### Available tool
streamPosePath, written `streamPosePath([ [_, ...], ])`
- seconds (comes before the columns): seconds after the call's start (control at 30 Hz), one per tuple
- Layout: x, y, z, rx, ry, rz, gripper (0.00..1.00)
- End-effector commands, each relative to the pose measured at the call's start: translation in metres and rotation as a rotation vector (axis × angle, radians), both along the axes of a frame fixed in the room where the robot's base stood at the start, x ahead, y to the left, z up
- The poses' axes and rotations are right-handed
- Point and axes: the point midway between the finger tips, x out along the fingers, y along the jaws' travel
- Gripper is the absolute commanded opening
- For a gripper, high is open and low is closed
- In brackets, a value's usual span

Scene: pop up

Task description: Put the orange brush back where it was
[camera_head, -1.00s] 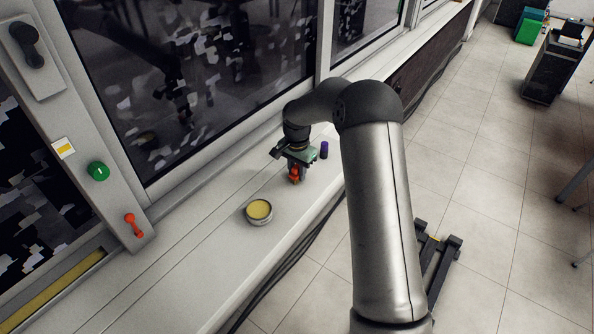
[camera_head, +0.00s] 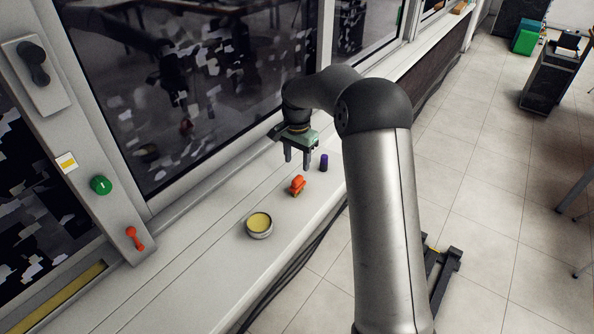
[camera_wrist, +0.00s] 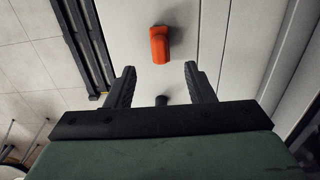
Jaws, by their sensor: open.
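The orange brush (camera_head: 297,186) rests on the white ledge (camera_head: 190,268), between a round tin and a small purple object. It also shows in the wrist view (camera_wrist: 159,45), ahead of the fingertips and apart from them. My gripper (camera_head: 297,160) is above the ledge, just behind and above the brush. Its two dark fingers point down, spread apart, with nothing between them; they also show open in the wrist view (camera_wrist: 160,80).
A round tin with a yellow top (camera_head: 259,225) stands nearer on the ledge. The purple object (camera_head: 323,162) stands just right of my gripper. A window (camera_head: 200,90) rises behind the ledge. A panel with a green button (camera_head: 101,185) is at the left.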

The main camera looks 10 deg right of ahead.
Motion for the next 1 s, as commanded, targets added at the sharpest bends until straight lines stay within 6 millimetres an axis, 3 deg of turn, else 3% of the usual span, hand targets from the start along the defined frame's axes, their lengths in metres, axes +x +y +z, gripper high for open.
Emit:
streamPosePath([
  [0.2,-0.004,0.001,0.022,-0.001,-0.001,0.014,0.48],
  [0.27,-0.015,0.002,0.030,-0.007,-0.001,0.044,0.48],
  [0.33,-0.037,0.004,0.043,-0.018,0.002,0.106,0.48],
  [0.47,-0.109,0.006,0.069,-0.039,0.008,0.285,0.48],
  [0.57,-0.177,0.004,0.080,-0.045,0.014,0.432,0.48],
  [0.7,-0.271,0.001,0.079,-0.036,0.019,0.615,0.48],
  [0.8,-0.326,-0.001,0.069,-0.023,0.018,0.719,0.48],
  [0.9,-0.363,-0.001,0.058,-0.009,0.014,0.792,0.48],
  [1.0,-0.383,-0.001,0.051,0.000,0.014,0.833,0.48],
])
